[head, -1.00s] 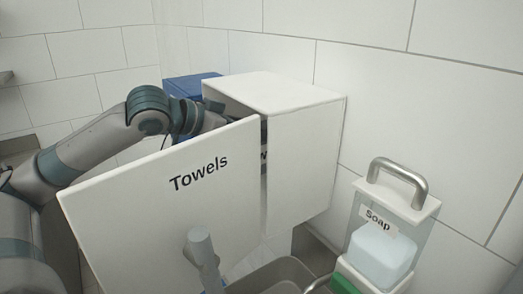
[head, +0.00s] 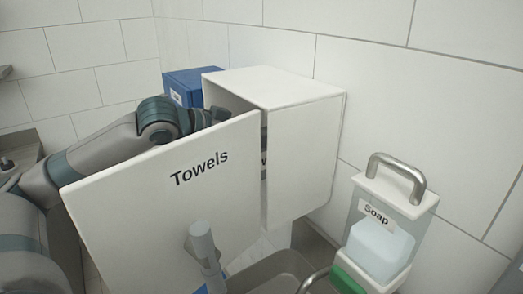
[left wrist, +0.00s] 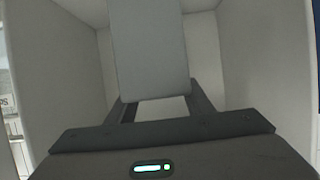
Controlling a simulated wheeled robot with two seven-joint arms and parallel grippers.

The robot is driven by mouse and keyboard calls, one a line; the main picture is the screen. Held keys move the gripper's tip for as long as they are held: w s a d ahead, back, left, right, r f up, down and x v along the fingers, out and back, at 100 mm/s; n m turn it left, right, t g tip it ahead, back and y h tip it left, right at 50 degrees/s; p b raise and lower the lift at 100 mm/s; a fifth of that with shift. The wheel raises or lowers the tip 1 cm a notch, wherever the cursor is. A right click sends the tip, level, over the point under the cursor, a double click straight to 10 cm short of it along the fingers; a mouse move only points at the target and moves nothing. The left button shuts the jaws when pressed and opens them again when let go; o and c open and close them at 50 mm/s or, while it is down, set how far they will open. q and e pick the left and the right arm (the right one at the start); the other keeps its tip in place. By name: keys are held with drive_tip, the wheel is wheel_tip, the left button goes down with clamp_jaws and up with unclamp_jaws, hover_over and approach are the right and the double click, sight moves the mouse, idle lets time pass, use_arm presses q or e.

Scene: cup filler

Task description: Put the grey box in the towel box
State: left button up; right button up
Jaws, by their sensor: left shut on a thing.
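The towel box (head: 302,160) is a white wall cabinet. Its door (head: 150,210), marked "Towels", stands open toward me and hides most of the inside. My left arm reaches behind the door to the opening. The door hides the left fingers in the head view. In the left wrist view, my left gripper (left wrist: 160,106) is shut on the grey box (left wrist: 151,55), a flat-faced upright block. White walls of the towel box (left wrist: 243,60) surround it on both sides. I cannot tell whether the grey box touches the inside surfaces. My right gripper is not in view.
A blue box (head: 188,84) is on the wall behind and left of the towel box. A soap dispenser (head: 385,235) with a metal handle is at the right. A sink (head: 270,272) lies below, with a grey upright post (head: 204,250) in front of the door.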

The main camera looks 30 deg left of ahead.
use_arm(q)
drive_tip(key=shift+f, duration=1.55)
drive_tip(key=shift+w+d+f+p, duration=0.1)
drive_tip(key=shift+f+p, duration=0.05)
drive_tip(key=shift+p, duration=0.3)
drive_tip(key=shift+w+f, duration=0.1)
drive_tip(key=shift+f, duration=0.1)
drive_tip(key=shift+f, duration=0.1)
drive_tip(key=o, duration=1.3)
